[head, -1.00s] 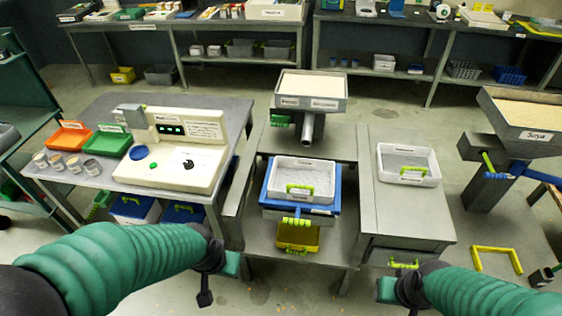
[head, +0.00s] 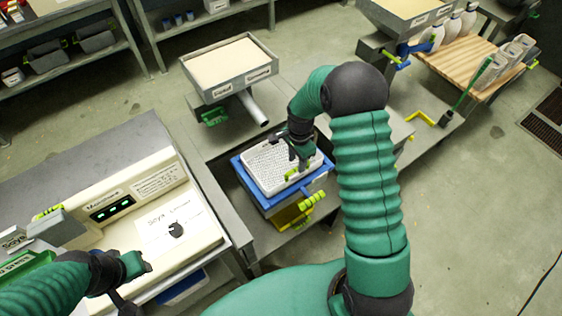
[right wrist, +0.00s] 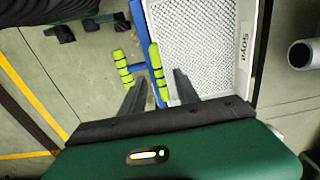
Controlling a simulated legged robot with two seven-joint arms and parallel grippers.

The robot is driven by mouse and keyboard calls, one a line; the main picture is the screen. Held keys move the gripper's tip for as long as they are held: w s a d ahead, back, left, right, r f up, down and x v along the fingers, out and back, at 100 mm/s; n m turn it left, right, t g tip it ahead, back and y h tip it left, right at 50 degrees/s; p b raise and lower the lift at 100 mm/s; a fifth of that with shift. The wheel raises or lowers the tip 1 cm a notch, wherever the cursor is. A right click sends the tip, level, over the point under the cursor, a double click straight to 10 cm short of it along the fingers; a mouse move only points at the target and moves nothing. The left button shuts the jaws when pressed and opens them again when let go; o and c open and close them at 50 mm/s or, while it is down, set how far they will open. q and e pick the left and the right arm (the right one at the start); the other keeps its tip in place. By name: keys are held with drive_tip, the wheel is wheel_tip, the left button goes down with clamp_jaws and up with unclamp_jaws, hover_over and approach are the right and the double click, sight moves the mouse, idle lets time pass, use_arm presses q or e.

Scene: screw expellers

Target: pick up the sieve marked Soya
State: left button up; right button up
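The white sieve marked Soya (right wrist: 200,45) has a perforated grey floor, and its label shows on its right wall in the right wrist view. In the head view the white sieve (head: 268,165) sits in a blue frame (head: 242,178) on the middle stand. Its yellow-green handle (right wrist: 158,72) lies between the two spread fingers of my right gripper (right wrist: 160,84), which look open around it. In the head view my right gripper (head: 302,160) is at the sieve's near right edge and partly covers it. My left gripper (head: 132,268) is by the scale, away from the sieve; its fingers are unclear.
A second yellow-green handle (right wrist: 123,68) on the blue frame is close beside the left finger. A metal spout (head: 252,108) from the sand-coloured hopper (head: 228,64) stands behind the sieve. The cream scale (head: 160,205) is at left. A yellow bin (head: 290,217) is below.

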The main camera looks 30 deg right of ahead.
sight(296, 181)
drive_tip(key=f, duration=1)
drive_tip(key=shift+d+p, duration=0.25)
drive_tip(key=shift+p, duration=0.15)
drive_tip(key=shift+c, duration=0.4)
clamp_jaws()
